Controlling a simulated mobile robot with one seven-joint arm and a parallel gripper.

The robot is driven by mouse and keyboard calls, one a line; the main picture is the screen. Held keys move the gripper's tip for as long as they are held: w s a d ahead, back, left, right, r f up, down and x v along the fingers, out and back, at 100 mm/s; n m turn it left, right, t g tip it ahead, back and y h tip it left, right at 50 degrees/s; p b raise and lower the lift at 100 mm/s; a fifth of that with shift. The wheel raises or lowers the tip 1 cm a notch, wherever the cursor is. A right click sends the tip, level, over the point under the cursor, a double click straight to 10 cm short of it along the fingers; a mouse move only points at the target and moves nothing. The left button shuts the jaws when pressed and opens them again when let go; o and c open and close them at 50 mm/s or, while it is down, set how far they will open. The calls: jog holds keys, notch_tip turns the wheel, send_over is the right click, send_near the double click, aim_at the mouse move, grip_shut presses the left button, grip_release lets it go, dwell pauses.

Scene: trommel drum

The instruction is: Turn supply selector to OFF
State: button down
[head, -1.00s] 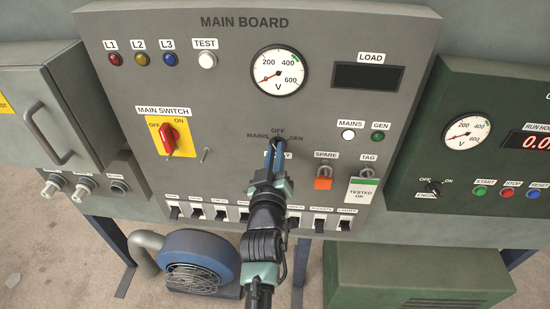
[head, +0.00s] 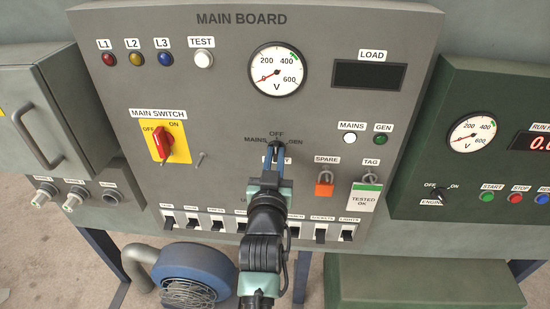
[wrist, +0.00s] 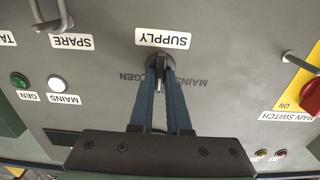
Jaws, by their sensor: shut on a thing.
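The supply selector (head: 277,143) is a small dark knob mid-board, between the MAINS and GEN marks and below OFF in the head view. My gripper (head: 275,150) reaches up to it from below, with its blue fingers on either side of the knob. In the wrist view, which is upside down, my gripper (wrist: 160,68) is shut on the supply selector (wrist: 158,60). A pale pointer line shows between the fingertips, roughly in line with them. The fingers hide the OFF mark there, and I cannot tell the exact setting.
The main switch (head: 166,143), a red handle on yellow, is to the left. A padlock (head: 324,184) and a tag (head: 364,194) hang to the right. A row of breakers (head: 320,232) lies below. A green generator panel (head: 470,90) stands at right.

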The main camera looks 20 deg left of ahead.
jog(key=shift+f, duration=0.1)
jog(key=c, duration=0.9)
grip_release()
jog(key=b+v, duration=0.2)
jog(key=v, duration=1.1)
jog(key=shift+r, duration=0.2)
